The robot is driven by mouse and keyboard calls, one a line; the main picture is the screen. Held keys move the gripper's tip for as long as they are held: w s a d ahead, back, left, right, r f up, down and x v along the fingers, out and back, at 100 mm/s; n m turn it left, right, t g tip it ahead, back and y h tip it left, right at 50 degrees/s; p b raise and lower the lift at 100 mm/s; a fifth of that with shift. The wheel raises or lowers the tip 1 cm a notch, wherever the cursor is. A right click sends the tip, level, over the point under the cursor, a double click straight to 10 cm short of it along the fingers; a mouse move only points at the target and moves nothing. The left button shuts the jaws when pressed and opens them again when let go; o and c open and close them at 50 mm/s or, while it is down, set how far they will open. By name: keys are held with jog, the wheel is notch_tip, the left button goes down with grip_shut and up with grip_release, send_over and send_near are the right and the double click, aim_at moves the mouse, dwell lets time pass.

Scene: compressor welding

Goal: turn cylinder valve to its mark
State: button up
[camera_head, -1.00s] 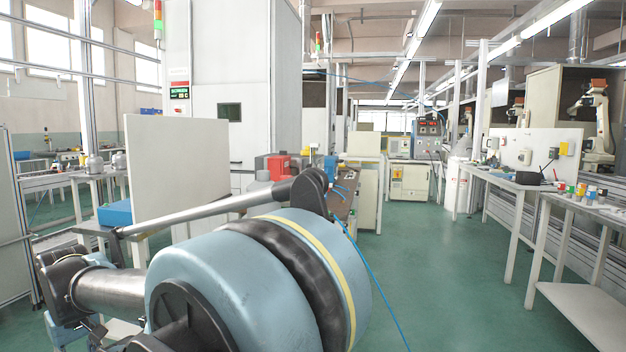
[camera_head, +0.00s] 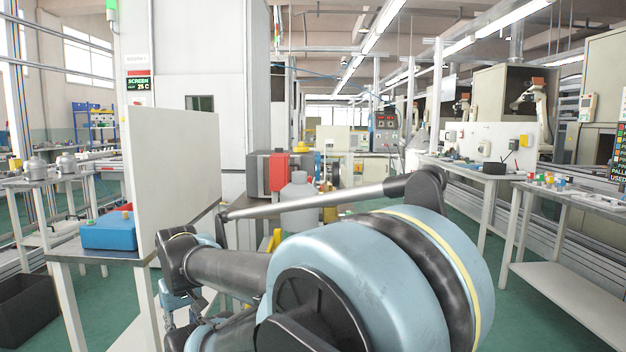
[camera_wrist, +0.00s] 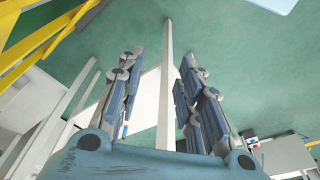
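A grey gas cylinder (camera_head: 299,208) stands behind my arm in the head view. My arm hides the lower part of the cylinder. My gripper (camera_wrist: 162,57) is open and empty in the wrist view, its two fingers apart and pointing at green floor and a white bar. No valve shows in the wrist view. The gripper is not near the cylinder top as far as I can see.
A white panel (camera_head: 172,175) and a table with a blue box (camera_head: 107,231) stand at the left. A red and grey device (camera_head: 268,172) is by the cylinder. Yellow rails (camera_wrist: 42,45) show in the wrist view. Workbenches (camera_head: 560,190) line the right; green floor lies between.

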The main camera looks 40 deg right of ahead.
jog(key=shift+w+a, duration=0.1)
jog(key=shift+a, duration=0.15)
jog(key=o, duration=0.9)
jog(key=shift+d+r+n, duration=0.3)
jog(key=shift+d+r, duration=0.3)
jog(key=shift+r, duration=0.15)
jog(key=w+d+r+n+g+h, duration=0.4)
jog(key=w+d+r, duration=0.45)
jog(key=d, duration=0.45)
jog(key=w+d+r+n+g+h, duration=0.35)
jog(key=w+d+r+h, duration=0.35)
jog(key=d+r, duration=0.5)
jog(key=w+d+r+n+g+h, duration=0.4)
jog(key=w+d+r, duration=0.4)
jog(key=d, duration=0.7)
jog(key=shift+t+h, duration=0.5)
jog(key=shift+t, duration=0.05)
jog(key=x, duration=1.2)
jog(key=shift+w+f, duration=0.1)
jog(key=shift+f, duration=0.15)
